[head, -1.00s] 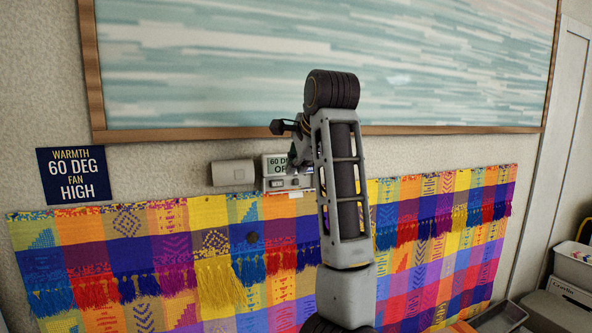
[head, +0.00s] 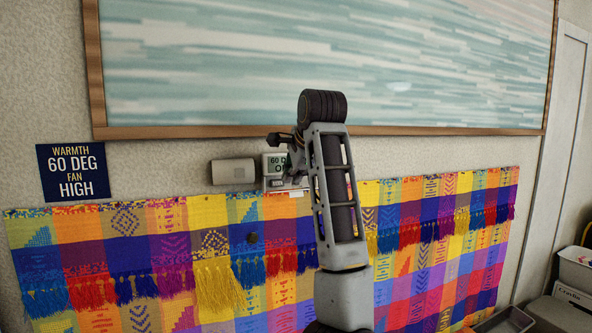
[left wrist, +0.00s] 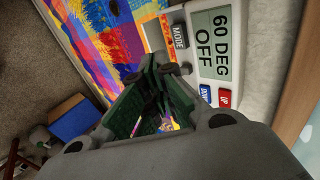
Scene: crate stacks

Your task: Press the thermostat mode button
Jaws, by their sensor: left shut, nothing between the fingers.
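The thermostat (head: 274,170) is a pale wall unit in the head view, partly hidden behind my left arm. In the left wrist view its display (left wrist: 213,43) reads "60 DEG OFF". The grey mode button (left wrist: 180,37) is beside the display, with a blue DOWN button (left wrist: 206,92) and a red UP button (left wrist: 225,97) below it. My left gripper (left wrist: 161,66) is shut and empty, its fingertips close to the mode button in the picture. I cannot tell whether they touch anything. In the head view the left gripper (head: 293,158) is mostly hidden by its wrist. My right gripper is not in view.
A blank pale box (head: 233,171) is on the wall left of the thermostat. A blue sign (head: 73,171) reads "WARMTH 60 DEG FAN HIGH". A framed picture (head: 220,65) hangs above, and a colourful fringed cloth (head: 120,250) hangs below.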

